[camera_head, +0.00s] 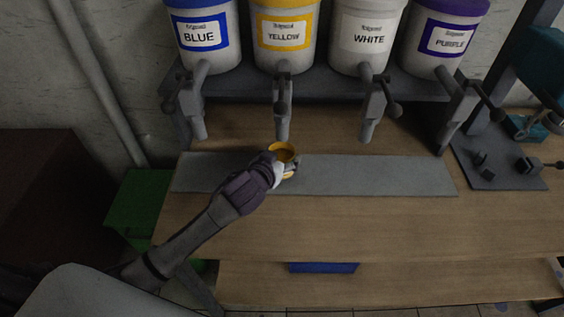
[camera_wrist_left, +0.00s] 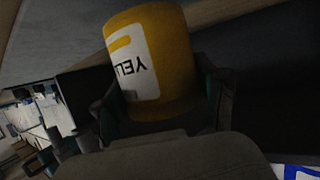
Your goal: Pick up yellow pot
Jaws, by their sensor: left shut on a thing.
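The yellow pot (camera_head: 282,150) is a small yellow cup, under the spout of the tank labelled YELLOW (camera_head: 284,36), over the grey mat (camera_head: 370,176). My left gripper (camera_head: 284,166) is shut around the pot from the left. In the left wrist view the yellow pot (camera_wrist_left: 165,62) fills the middle, with a white label whose letters show upside down, between the dark fingers of my left gripper (camera_wrist_left: 155,110). Whether the pot touches the mat is hard to tell. My right gripper does not show.
Tanks labelled BLUE (camera_head: 202,36), WHITE (camera_head: 368,38) and PURPLE (camera_head: 444,40) stand beside the yellow one on a grey shelf, with spouts hanging down. A green box (camera_head: 136,212) is at left. The wooden table front (camera_head: 400,222) is clear.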

